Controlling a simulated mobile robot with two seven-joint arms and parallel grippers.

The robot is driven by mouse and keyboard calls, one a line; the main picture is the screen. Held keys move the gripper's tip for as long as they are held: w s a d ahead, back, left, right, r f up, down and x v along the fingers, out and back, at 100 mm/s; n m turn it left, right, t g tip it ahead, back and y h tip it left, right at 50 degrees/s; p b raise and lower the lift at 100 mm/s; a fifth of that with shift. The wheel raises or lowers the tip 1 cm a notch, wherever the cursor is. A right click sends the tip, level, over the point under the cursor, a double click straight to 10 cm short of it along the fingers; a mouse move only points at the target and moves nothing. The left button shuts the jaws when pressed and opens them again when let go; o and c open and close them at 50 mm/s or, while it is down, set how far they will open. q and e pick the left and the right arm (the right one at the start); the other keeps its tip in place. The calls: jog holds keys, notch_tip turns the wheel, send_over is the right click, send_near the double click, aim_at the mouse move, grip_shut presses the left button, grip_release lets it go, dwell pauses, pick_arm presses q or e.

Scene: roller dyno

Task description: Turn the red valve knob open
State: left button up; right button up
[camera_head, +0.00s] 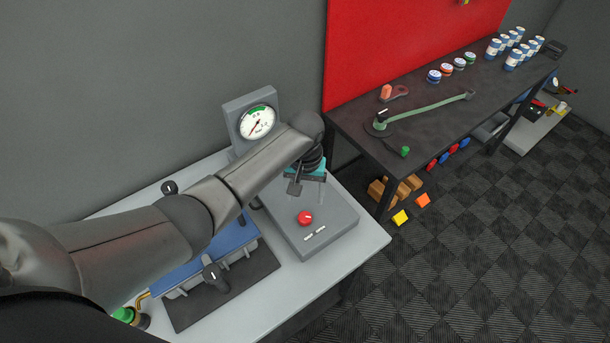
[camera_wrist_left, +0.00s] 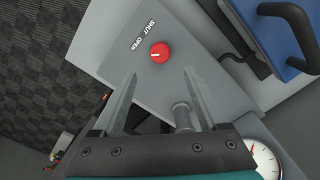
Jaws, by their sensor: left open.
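The red valve knob (camera_head: 305,217) sits on top of a grey box (camera_head: 340,215) on the light grey table. It also shows in the left wrist view (camera_wrist_left: 160,53), with a short white mark on its face and the words SHUT and OPEN printed beside it. My left gripper (camera_head: 305,188) is above the box, behind the knob in the head view, and apart from it. In the left wrist view its two fingers (camera_wrist_left: 160,73) are spread and empty, with the knob just beyond the gap between their tips. My right gripper is not in view.
A round gauge (camera_head: 258,122) stands behind the box. A blue device (camera_head: 220,245) with black handles lies left of it, partly behind my left arm. A dark workbench (camera_head: 450,110) with a green wrench, jars and cans stands to the right. The table's front right corner is clear.

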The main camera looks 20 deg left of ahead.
pick_arm(q)
jog(key=shift+r, duration=2.75)
jog(key=shift+s, duration=0.1)
